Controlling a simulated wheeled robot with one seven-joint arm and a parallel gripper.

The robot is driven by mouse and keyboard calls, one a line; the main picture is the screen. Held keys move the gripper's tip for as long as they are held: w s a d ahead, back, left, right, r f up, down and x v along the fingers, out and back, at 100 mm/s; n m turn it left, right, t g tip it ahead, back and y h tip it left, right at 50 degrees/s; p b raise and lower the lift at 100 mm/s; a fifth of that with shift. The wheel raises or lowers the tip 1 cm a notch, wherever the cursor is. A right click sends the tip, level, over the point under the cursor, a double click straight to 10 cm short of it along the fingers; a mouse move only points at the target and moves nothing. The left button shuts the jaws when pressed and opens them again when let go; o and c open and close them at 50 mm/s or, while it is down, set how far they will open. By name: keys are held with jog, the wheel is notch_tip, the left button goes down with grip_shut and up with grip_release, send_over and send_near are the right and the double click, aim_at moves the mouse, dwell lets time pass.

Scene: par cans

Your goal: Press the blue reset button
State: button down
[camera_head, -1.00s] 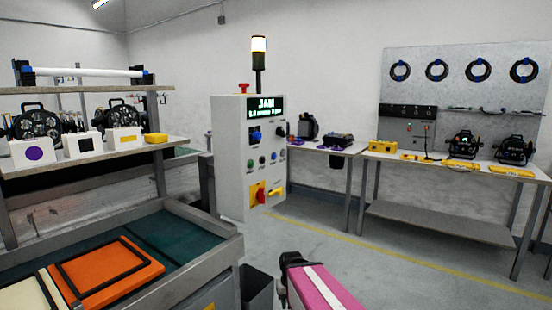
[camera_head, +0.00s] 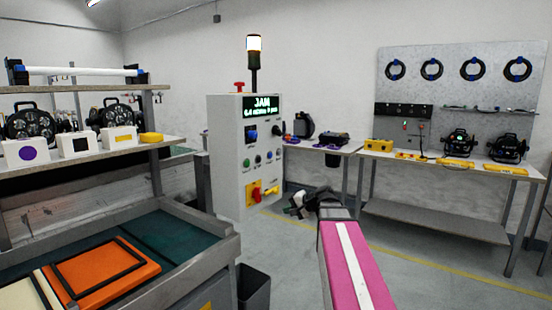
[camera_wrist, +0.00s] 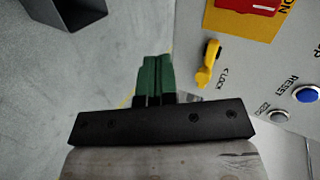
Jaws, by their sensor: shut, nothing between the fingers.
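The blue reset button (camera_wrist: 306,94) sits on the grey panel at the right of the wrist view, with the word RESET beside it. In the head view it appears as a small blue button (camera_head: 269,155) on the front of the control cabinet (camera_head: 228,170). My gripper (camera_head: 297,204) is just right of the cabinet's lower part in the head view. In the wrist view its green fingers (camera_wrist: 154,78) are together and empty, left of the panel and apart from the button.
A yellow latch (camera_wrist: 208,64) marked LOCK and a red rotary switch (camera_head: 256,194) on a yellow plate are close to my fingers. A grey button (camera_wrist: 278,116) neighbours the reset button. The floor to the right is open.

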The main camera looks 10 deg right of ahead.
aim_at(271, 156)
jog(key=w+d+r+m+t+y, duration=0.1)
jog(key=d+r+t, duration=0.1)
jog(key=r, duration=0.7)
jog(key=w+d+r+m+t+y, duration=0.1)
jog(key=d+r+t+y, duration=0.1)
jog(key=d+r, duration=0.3)
notch_tip(271, 156, up, 5)
jog(key=shift+w+d+f+t, duration=0.15)
jog(key=shift+w+t, duration=0.15)
jog(key=shift+t, duration=0.1)
jog(key=x, duration=1.4)
jog(key=shift+s, duration=0.1)
